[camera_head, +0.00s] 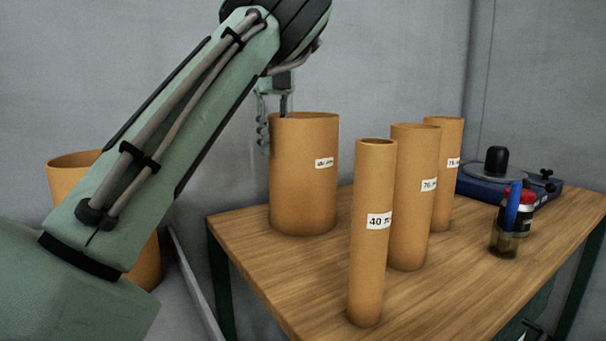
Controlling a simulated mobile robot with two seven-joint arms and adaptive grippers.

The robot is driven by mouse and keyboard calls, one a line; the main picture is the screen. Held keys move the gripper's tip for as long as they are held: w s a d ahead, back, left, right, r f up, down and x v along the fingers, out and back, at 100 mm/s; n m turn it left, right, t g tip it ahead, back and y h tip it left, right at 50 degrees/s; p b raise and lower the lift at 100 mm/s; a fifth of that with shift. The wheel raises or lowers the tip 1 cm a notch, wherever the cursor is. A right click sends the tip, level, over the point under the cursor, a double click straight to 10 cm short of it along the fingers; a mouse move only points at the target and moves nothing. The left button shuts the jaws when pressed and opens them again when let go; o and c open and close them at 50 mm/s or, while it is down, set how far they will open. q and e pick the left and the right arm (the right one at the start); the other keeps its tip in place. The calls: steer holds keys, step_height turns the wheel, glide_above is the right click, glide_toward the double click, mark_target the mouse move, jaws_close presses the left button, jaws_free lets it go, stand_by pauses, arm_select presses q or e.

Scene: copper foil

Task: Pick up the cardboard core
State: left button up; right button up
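Several brown cardboard cores stand upright. A wide core (304,180) with a white label stands at the table's back left. A slim core labelled 40 (366,265) stands at the front, with a core labelled 76 (408,225) and another labelled core (446,200) in a row behind it. My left gripper (273,118) points down at the wide core's left rim. One greenish finger shows outside its wall, and a dark part reaches down at the rim. The finger ends are partly hidden, so I cannot tell whether they touch the core. My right gripper is not in view.
Another large brown core (70,172) stands at the left, off the table and mostly behind my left arm. A blue device with a black knob (497,162) and a small jar with a blue item (507,235) are at the right. The wooden table (460,285) is bare at front right.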

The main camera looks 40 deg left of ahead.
arm_select(q)
steer(key=shift+c, duration=0.2)
jaws_close()
steer(key=shift+r, duration=0.1)
stand_by(0.4)
